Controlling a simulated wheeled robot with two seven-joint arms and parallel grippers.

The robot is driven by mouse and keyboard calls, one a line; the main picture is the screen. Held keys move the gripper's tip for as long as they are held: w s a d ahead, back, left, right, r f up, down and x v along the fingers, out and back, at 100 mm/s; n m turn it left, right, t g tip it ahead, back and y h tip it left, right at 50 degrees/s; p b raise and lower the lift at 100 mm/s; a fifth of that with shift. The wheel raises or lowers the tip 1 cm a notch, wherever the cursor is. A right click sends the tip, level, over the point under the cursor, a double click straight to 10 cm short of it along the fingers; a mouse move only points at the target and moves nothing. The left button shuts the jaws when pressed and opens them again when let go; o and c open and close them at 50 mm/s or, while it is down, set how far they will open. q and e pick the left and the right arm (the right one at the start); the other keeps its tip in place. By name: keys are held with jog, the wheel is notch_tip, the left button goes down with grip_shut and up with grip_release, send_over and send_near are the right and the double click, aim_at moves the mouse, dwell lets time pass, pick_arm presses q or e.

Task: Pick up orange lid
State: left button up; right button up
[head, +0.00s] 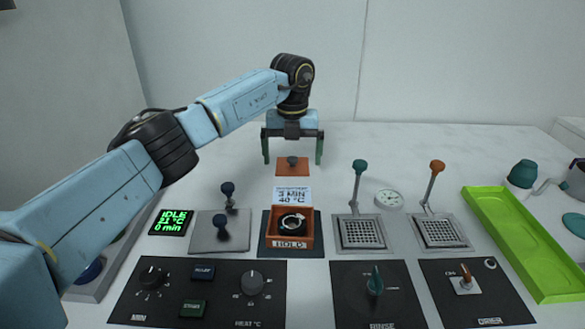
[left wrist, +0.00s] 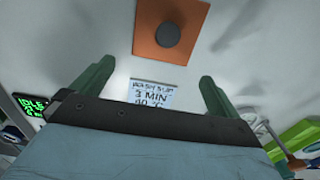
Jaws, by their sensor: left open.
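The orange lid (head: 293,170) is a flat square plate with a dark round knob (head: 292,160) on top. It lies on the white table behind the small label card. In the left wrist view the lid (left wrist: 149,30) and its knob (left wrist: 168,34) show beyond the fingertips. My left gripper (head: 292,160) is open above the lid, its green fingers either side of it and apart from it. Nothing is between the fingers. The left gripper (left wrist: 155,75) also shows in its wrist view. My right gripper is not in view.
An orange open box (head: 308,240) marked HOLD, with a ring-like item inside, stands in front. A label card (head: 292,196) reads 40 °C. Two levers with grates (head: 361,232) and a green tray (head: 525,245) are to the right. Dark control panels (head: 220,285) line the front.

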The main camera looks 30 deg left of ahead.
aim_at(292, 175)
pick_arm(q)
notch_tip(292, 175, down, 3)
jog(key=shift+f+b, duration=0.2)
jog(key=shift+b, duration=0.15)
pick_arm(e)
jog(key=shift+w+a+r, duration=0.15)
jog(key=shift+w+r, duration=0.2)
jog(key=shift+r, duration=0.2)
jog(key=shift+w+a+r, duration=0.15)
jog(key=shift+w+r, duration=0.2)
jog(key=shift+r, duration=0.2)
pick_arm(q)
jog(key=c, duration=1)
jog(key=shift+r, duration=0.15)
